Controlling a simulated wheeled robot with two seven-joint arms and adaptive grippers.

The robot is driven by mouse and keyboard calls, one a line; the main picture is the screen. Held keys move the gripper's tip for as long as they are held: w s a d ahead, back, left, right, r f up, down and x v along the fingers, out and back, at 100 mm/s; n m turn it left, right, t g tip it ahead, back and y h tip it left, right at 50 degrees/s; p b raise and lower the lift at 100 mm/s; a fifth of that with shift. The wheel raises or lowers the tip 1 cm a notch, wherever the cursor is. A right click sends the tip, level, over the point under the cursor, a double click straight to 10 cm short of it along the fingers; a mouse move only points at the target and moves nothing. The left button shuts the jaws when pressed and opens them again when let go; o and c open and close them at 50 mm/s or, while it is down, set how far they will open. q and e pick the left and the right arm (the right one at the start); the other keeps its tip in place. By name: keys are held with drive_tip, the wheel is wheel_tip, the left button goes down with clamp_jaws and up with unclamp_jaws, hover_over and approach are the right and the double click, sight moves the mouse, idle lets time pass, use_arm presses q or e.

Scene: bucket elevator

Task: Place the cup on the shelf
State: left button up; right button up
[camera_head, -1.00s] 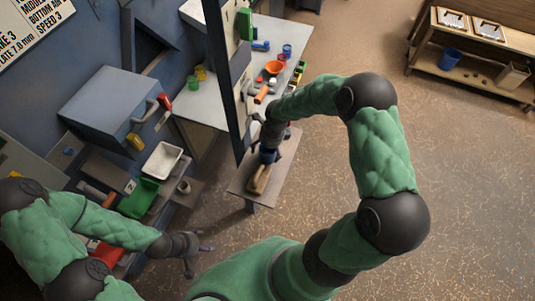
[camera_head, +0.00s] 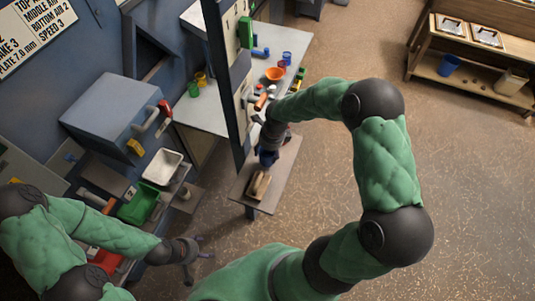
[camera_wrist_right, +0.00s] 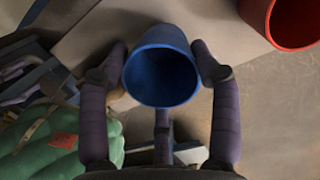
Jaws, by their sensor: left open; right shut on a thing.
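My right gripper (camera_head: 268,152) is shut on a blue cup (camera_wrist_right: 160,65). In the right wrist view its fingers (camera_wrist_right: 160,75) press the cup from both sides, and the open mouth faces the camera. In the head view the cup is a small dark blue patch, mostly hidden by the gripper, over the grey shelf (camera_head: 250,200). I cannot tell whether it touches the shelf. My left gripper (camera_head: 198,255) is open and empty at the lower left, clear of the shelf.
A wooden block (camera_head: 260,185) lies on the shelf near the cup. A dark post (camera_head: 228,90) stands close to the right gripper. Behind it, a table (camera_head: 210,110) carries an orange bowl (camera_head: 275,74) and small items. A red cup (camera_wrist_right: 295,20) is at upper right in the wrist view.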

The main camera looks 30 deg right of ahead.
drive_tip(key=s+a+r, duration=0.2)
drive_tip(key=s+r, duration=0.2)
drive_tip(key=r, duration=0.2)
drive_tip(key=shift+a+r, duration=0.25)
drive_tip(key=s+a+r, duration=0.1)
drive_tip(key=s, duration=0.1)
drive_tip(key=s+a+r, duration=0.1)
drive_tip(key=s+a, duration=0.1)
drive_tip(key=s, duration=0.1)
drive_tip(key=s+a+r, duration=0.1)
drive_tip(key=s+r, duration=0.1)
drive_tip(key=s, duration=0.1)
drive_tip(key=shift+s+a+p, duration=0.1)
drive_tip(key=shift+a+p, duration=0.15)
drive_tip(key=shift+p, duration=0.15)
